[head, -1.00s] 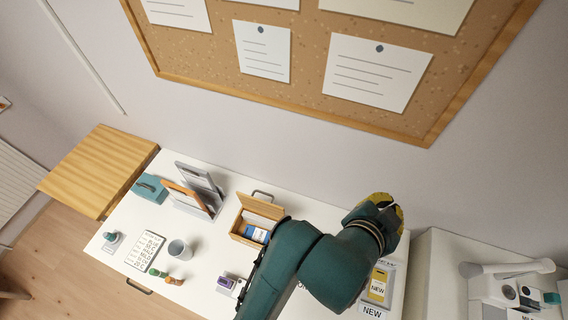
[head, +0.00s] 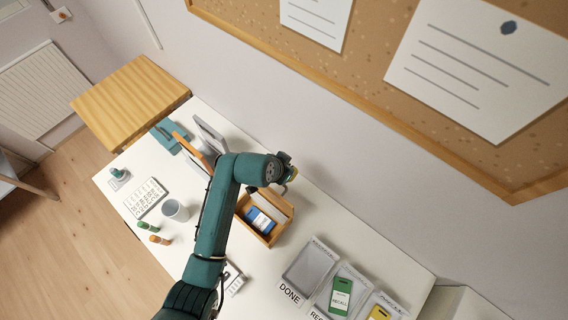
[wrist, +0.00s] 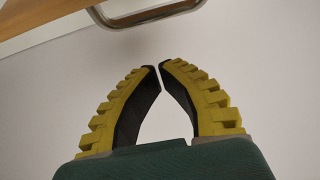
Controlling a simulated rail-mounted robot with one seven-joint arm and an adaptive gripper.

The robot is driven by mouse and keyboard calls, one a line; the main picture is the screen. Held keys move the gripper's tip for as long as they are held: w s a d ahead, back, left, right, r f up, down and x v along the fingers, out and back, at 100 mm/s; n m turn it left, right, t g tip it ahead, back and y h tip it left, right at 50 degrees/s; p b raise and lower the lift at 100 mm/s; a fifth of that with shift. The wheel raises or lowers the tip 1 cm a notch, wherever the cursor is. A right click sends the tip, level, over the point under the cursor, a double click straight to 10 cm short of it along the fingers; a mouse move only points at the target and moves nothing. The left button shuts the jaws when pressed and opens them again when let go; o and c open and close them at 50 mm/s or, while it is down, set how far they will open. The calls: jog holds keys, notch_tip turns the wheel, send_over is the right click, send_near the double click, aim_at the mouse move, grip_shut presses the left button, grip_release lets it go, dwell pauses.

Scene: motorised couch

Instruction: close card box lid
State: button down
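The wooden card box (head: 246,209) stands on the white table with its lid (head: 285,207) raised at the back. A blue card (head: 261,221) with a white label shows inside it. My gripper (head: 289,172) is above and behind the box, near the raised lid, partly hidden by my arm. In the wrist view, my gripper's yellow-and-black fingers (wrist: 159,66) are nearly tip to tip with nothing between them. A wooden edge, seemingly the lid (wrist: 60,20), and a grey metal handle (wrist: 150,19) show at the top, apart from the fingertips.
Trays with a green card (head: 341,296) and a yellow card (head: 379,312) lie right of the box, beside an empty tray marked DONE (head: 309,263). The wall is close behind.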

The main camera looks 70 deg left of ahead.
jog(key=f, duration=0.1)
jog(key=s+d+f+p, duration=0.1)
jog(key=shift+s+f, duration=0.2)
jog(key=shift+f, duration=0.2)
jog(key=shift+d, duration=0.15)
jog(key=shift+s+d+r+t+y+b, duration=0.15)
jog(key=shift+s+t+y+b, duration=0.2)
jog(key=shift+b, duration=0.25)
